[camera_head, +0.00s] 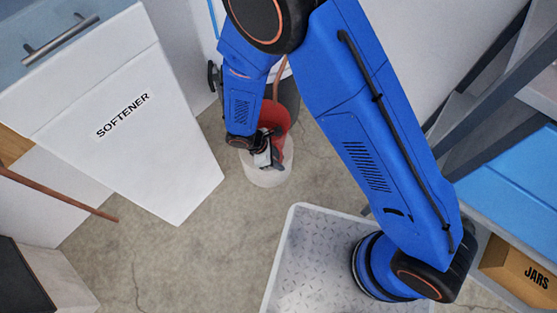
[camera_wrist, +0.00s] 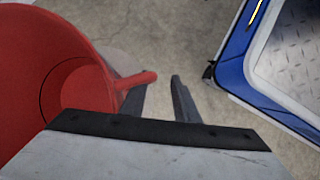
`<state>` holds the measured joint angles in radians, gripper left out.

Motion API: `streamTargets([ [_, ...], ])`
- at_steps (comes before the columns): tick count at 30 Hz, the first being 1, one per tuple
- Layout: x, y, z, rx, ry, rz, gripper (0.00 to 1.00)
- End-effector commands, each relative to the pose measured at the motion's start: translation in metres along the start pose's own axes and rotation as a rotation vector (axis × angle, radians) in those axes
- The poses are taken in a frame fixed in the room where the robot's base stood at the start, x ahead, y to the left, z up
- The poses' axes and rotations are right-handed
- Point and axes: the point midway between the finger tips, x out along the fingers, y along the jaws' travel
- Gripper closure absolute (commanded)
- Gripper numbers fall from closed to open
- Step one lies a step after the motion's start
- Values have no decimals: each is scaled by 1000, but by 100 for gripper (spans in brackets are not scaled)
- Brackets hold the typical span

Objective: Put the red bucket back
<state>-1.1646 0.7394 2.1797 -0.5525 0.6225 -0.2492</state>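The red bucket (camera_head: 275,117) is in the middle of the head view, partly hidden behind my arm and gripper. In the wrist view the bucket (camera_wrist: 60,50) fills the left side, with a short red rod (camera_wrist: 140,79) sticking out toward my fingers. My gripper (camera_head: 272,158) is beside the bucket. In the wrist view its two dark fingers (camera_wrist: 160,92) stand apart with a gap between them. The rod's tip reaches the left fingertip; I cannot tell whether they touch. A pale round patch (camera_head: 268,177) shows below the bucket.
A white SOFTENER cabinet (camera_head: 150,150) stands left. A grey bin or tray (camera_head: 290,240) with a patterned floor is at the lower middle, beside my arm base. Shelving with a JARS box (camera_head: 525,275) is right. Bare concrete floor (camera_head: 190,260) lies between cabinet and tray.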

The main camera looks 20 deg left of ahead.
Motion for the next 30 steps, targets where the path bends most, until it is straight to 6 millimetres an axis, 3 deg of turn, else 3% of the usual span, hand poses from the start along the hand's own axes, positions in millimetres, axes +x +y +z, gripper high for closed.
streamTargets([
  [11, -7, 0, 1, 0, 0, 1, 73],
  [24, -85, 0, 1, 0, 1, 3, 73],
  [30, -112, 1, 1, 0, 1, 2, 73],
])
